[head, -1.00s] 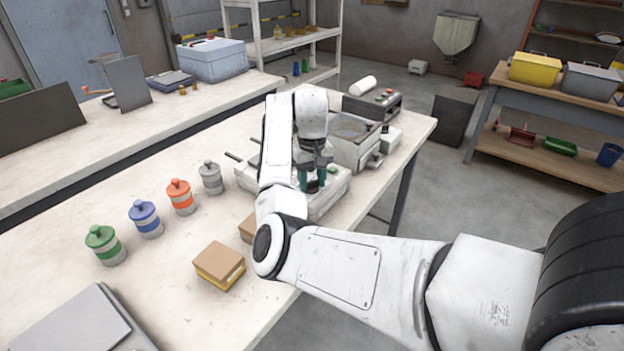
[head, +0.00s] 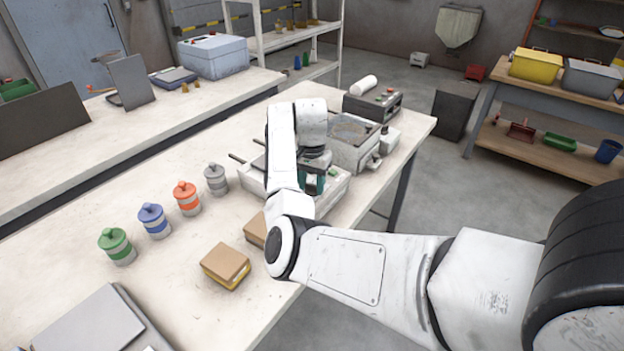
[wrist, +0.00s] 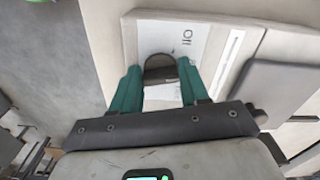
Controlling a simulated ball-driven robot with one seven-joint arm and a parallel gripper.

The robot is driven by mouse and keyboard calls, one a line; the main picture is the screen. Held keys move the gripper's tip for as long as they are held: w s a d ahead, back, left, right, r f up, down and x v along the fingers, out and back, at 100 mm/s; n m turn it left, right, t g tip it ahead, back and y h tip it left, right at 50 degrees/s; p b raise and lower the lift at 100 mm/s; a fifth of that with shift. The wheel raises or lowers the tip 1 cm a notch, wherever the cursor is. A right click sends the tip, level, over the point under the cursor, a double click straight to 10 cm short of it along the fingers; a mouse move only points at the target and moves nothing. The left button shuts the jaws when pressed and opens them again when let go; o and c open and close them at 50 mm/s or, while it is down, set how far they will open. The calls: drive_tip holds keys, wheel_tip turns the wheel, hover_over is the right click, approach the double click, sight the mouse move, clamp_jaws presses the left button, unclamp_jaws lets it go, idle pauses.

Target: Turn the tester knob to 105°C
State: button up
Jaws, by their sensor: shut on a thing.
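The tester (head: 337,187) is a pale box near the right edge of the bench, partly hidden behind my arm in the head view. In the wrist view its light front panel (wrist: 190,32) fills the upper middle. The dark round knob (wrist: 160,69) sits on that panel, between the teal fingers of my gripper (wrist: 160,80). The fingers are shut on the knob, one on each side. My gripper also shows at the tester in the head view (head: 312,183), where the knob is hidden. I cannot read the knob's setting.
Behind the tester stand a square open-topped unit (head: 355,150) and a dark box (head: 373,102). Several lidded jars, including a grey one (head: 216,179), stand to the left.

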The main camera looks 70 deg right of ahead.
drive_tip(key=m, duration=0.3)
drive_tip(key=shift+w+r+m+p, duration=0.1)
drive_tip(key=shift+w+m+p, duration=0.05)
drive_tip(key=shift+m+p, duration=0.2)
drive_tip(key=m, duration=0.3)
drive_tip(key=shift+w+d+m, duration=0.1)
drive_tip(key=shift+m, duration=0.15)
drive_tip(key=m, duration=0.3)
drive_tip(key=shift+m, duration=0.4)
drive_tip(key=shift+d+m, duration=0.15)
drive_tip(key=shift+m, duration=1.65)
drive_tip(key=o, duration=1.1)
drive_tip(key=shift+c, duration=0.2)
